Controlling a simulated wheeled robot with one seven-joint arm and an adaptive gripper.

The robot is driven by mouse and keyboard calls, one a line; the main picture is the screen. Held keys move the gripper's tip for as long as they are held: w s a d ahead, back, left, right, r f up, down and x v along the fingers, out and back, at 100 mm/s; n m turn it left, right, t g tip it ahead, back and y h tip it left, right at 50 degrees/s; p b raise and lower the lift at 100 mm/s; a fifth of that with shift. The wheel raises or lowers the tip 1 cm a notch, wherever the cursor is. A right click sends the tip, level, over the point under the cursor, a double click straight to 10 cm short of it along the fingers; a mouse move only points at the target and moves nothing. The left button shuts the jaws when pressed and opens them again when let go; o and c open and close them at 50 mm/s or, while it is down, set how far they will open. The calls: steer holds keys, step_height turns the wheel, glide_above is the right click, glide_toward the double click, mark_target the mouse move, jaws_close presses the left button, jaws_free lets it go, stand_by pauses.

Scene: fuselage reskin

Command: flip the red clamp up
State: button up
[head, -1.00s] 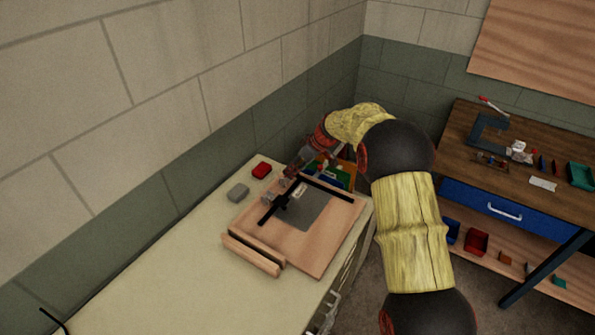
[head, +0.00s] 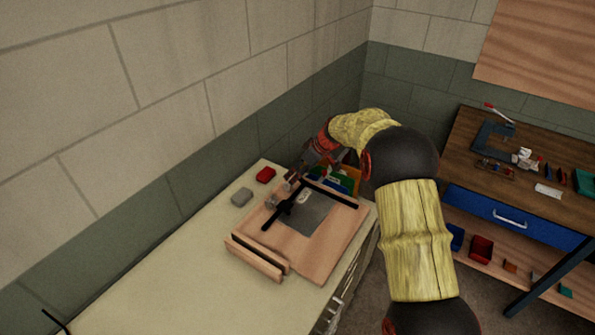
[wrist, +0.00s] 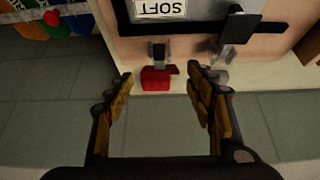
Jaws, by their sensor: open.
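The red clamp (wrist: 158,79) shows in the wrist view at the edge of the wooden board, a red end below a dark bracket. Its red end lies between and just beyond my open fingertips, with no contact visible. My gripper (wrist: 160,82) is open and empty. In the head view my gripper (head: 308,168) is over the far left edge of the board (head: 310,259), near the small clamps, and partly hides that corner. A grey clamp (wrist: 222,66) stands beside the red one, right of it in the wrist view.
A dark bar (wrist: 238,26) and a plate labelled SOFT lie on the board. A red block (head: 265,174) and a grey block (head: 242,196) sit on the counter (head: 165,265) beside it. Coloured bins (head: 345,178) stand behind the board.

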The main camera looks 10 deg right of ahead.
steer(key=v, duration=1.2)
stand_by(0.4)
steer(key=s+f+m+g+h, duration=0.2)
steer(key=s+f+m, duration=0.2)
steer(key=s+m, duration=0.5)
steer(key=s+a+r+t+h, duration=0.1)
steer(key=s+r, duration=0.3)
steer(key=s, duration=0.8)
steer(key=s+r+t, duration=0.1)
steer(key=s+r, duration=0.3)
steer(key=s, duration=0.8)
steer(key=s+a+r+t+h+b, duration=0.1)
steer(key=s+r, duration=0.3)
steer(key=s, duration=0.9)
steer(key=shift+a+h, duration=0.3)
steer(key=shift+a, duration=0.1)
